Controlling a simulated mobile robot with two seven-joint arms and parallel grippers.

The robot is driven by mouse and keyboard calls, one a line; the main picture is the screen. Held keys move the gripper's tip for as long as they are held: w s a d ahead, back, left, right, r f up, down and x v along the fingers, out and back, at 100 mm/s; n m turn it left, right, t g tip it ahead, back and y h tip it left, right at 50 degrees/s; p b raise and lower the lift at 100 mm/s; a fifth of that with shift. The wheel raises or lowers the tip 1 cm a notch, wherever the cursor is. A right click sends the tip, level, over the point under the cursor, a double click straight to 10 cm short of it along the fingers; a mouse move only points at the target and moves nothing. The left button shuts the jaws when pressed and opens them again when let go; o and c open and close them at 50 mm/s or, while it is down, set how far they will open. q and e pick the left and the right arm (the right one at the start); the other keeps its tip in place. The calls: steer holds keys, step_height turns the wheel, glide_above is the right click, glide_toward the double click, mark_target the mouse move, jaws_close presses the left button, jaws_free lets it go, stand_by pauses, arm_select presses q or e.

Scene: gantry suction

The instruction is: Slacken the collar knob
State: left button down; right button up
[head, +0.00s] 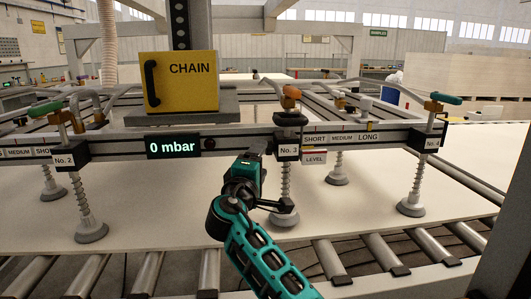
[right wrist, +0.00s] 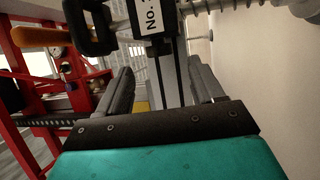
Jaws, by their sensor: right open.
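The collar labelled No. 3 (head: 288,152) is a black block on the grey crossbar, with a black knob-like part (head: 290,118) on top. In the right wrist view, a black loop-shaped part (right wrist: 92,27) beside the No. label (right wrist: 154,16) may be the same knob. My right gripper (head: 258,146) is just left of this collar in the head view, partly hidden by its own wrist. In the right wrist view its two fingers (right wrist: 163,85) are apart with no held object visible; the loop-shaped part is beyond them. My left gripper is not in view.
Collars No. 2 (head: 70,155) and No. 4 (head: 427,142) are on the same bar. Spring suction cups (head: 283,215) hang down to a pale panel (head: 170,205) on rollers (head: 328,258). A yellow CHAIN box (head: 188,88) stands behind; the display (head: 174,146) reads 0 mbar.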

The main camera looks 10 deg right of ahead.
mark_target(266, 151)
steer(key=x, duration=0.4)
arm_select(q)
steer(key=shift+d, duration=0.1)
arm_select(e)
steer(key=shift+x, duration=0.85)
steer(key=shift+c, duration=0.3)
steer(key=c, duration=1)
arm_select(q)
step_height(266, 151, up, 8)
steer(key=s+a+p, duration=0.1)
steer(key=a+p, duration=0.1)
steer(key=p, duration=0.8)
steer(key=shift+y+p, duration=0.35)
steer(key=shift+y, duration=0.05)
arm_select(e)
steer(key=n+g+y, duration=0.1)
steer(key=g, duration=0.1)
steer(key=r+n+g+y, duration=0.1)
steer(key=g, duration=0.2)
steer(key=shift+r, duration=0.1)
steer(key=shift+g, duration=0.4)
